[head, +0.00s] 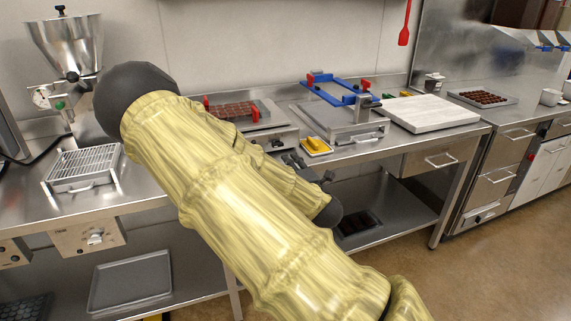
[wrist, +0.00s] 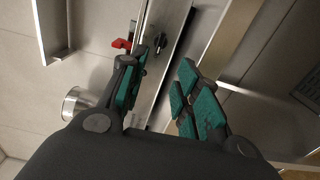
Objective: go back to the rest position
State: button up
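My gripper (wrist: 160,92) shows in the wrist view with its two green-padded fingers spread apart. No object is held between them; a metal surface shows through the gap. In the head view my arm in its yellow sleeve crosses the middle of the picture, and my gripper is mostly hidden behind it. The steel worktable (head: 150,199) lies beyond and under the arm.
A steel hopper (head: 70,45) and wire rack (head: 84,166) stand at the left. A blue frame (head: 343,93), a white slab (head: 430,113) and a tray of chocolates (head: 482,97) stand to the right. A metal cup (wrist: 78,102) shows in the wrist view. Floor at the right is clear.

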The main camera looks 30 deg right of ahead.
jog(key=shift+f, duration=0.1)
jog(key=s+a+f+m+g+p, duration=0.1)
jog(key=s+a+f+m+g, duration=0.15)
jog(key=s+f, duration=0.45)
jog(key=s+a+f+m+g+p, duration=0.15)
jog(key=s+f+m+g, duration=0.25)
jog(key=f, duration=0.6)
jog(key=s+a+f+m+g, duration=0.25)
jog(key=s+f, duration=0.25)
jog(key=f, duration=0.4)
jog(key=s+a+f+m+g+y+p, duration=0.1)
jog(key=s+a+f+m+g+y, duration=0.1)
jog(key=s+a, duration=0.7)
jog(key=s+a+f+m+g+y+p, duration=0.1)
jog(key=s+a+f+m+g, duration=0.3)
jog(key=s, duration=1.1)
jog(key=a+f+g+y, duration=0.1)
jog(key=a+f+g, duration=0.1)
jog(key=a+f, duration=0.2)
jog(key=shift+s+a+m+g, duration=0.3)
jog(key=shift+s+a+m, duration=0.1)
jog(key=shift+a, duration=0.45)
